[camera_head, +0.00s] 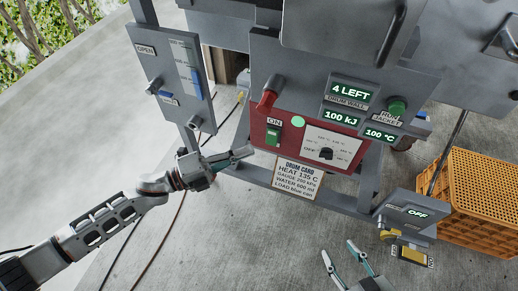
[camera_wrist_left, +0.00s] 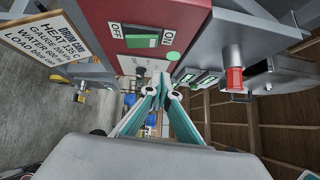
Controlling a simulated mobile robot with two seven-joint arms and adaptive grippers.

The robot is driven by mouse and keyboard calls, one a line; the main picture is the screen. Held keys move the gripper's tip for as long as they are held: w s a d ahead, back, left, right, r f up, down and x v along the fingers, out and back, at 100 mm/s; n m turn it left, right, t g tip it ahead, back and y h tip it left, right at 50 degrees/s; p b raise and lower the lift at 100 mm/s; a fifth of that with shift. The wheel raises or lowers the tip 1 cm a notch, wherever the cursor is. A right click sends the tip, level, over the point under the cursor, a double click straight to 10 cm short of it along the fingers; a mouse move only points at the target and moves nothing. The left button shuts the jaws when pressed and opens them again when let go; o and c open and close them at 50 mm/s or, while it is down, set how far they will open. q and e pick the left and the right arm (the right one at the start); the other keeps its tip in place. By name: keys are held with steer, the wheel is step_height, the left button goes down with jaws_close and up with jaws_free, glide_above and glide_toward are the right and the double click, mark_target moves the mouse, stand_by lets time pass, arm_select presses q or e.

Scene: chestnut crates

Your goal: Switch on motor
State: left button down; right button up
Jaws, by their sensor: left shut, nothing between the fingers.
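A green rocker switch (camera_head: 272,136) sits on the red panel (camera_head: 257,118) under an ON label, with a round bright green lamp (camera_head: 298,121) to its right. In the left wrist view the rocker (camera_wrist_left: 142,41) lies between OFF and ON labels, with the lamp (camera_wrist_left: 172,55) near ON. My left gripper (camera_head: 248,152) is shut and empty, just below and left of the rocker. Its fingertips (camera_wrist_left: 162,93) appear apart from the panel. My right gripper (camera_head: 339,248) is open and empty at the lower edge. I cannot make out a label reading motor.
A red-handled lever (camera_head: 268,97) sticks out above the rocker. A dial panel (camera_head: 330,143) and drum card (camera_head: 298,180) are close by. A box reading OFF (camera_head: 413,212) with a yellow part stands lower right, before an orange crate (camera_head: 480,195). Concrete floor lies open at left.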

arm_select(q)
steer(key=shift+r+v, duration=0.2)
steer(key=shift+v, duration=0.7)
steer(key=shift+r+v, duration=0.15)
steer(key=shift+v, duration=0.7)
steer(key=shift+r+v, duration=0.2)
steer(key=shift+v, duration=0.7)
